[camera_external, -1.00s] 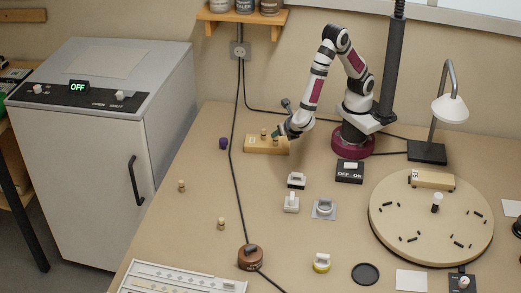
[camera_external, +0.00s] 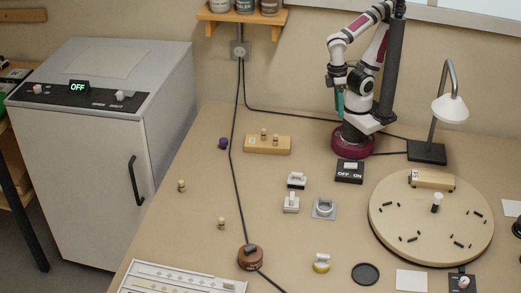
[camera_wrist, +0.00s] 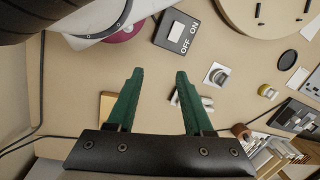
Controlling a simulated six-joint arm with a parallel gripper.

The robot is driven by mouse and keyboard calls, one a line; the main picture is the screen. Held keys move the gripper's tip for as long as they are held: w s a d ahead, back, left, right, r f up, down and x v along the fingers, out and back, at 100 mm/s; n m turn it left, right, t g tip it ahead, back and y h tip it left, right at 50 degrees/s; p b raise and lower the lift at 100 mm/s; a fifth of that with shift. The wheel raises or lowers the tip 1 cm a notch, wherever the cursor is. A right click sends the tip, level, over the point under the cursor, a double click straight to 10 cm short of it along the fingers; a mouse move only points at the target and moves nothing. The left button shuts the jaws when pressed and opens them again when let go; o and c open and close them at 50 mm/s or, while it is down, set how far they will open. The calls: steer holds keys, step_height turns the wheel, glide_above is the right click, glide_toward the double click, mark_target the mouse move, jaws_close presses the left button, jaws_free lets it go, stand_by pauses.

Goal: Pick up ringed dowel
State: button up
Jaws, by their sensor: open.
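Small light-wood dowels show in the external view. One dowel (camera_external: 181,186) stands on the bench at the left and another dowel (camera_external: 221,223) stands nearer the front, each with darker bands. Two more pegs stand in a wooden block (camera_external: 268,145) at the back: a left peg (camera_external: 263,134) and a right peg (camera_external: 275,138). They are too small to tell which is the ringed dowel. My gripper (camera_external: 340,106) is raised beside my base, away from all of them. In the wrist view my gripper (camera_wrist: 158,72) has its green fingers apart with nothing between them.
A black cable (camera_external: 232,165) crosses the bench between the dowels and the switches. An OFF/ON switch box (camera_external: 349,172), a round wooden turntable (camera_external: 430,232) and a lamp (camera_external: 449,108) stand on the right. A purple knob (camera_external: 223,144) lies left of the block.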

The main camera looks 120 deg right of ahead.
steer(key=shift+o, duration=0.4)
steer(key=w+a+f+t, duration=0.1)
steer(key=w+a+t, duration=0.25)
steer(key=w, duration=0.65)
steer(key=w+a+f+n+t+y, duration=0.15)
steer(key=w+a, duration=0.35)
steer(key=w, duration=0.5)
steer(key=w+a+f+t, duration=0.25)
steer(key=w+a, duration=0.25)
steer(key=w, duration=0.5)
steer(key=t+h, duration=0.5)
steer(key=h, duration=0.4)
glide_toward(222, 224)
steer(key=shift+m, duration=0.35)
steer(key=x, duration=0.5)
steer(key=d+x, duration=0.1)
steer(key=x, duration=0.1)
steer(key=shift+w+d+r, duration=0.1)
steer(key=shift+r, duration=0.1)
jaws_close()
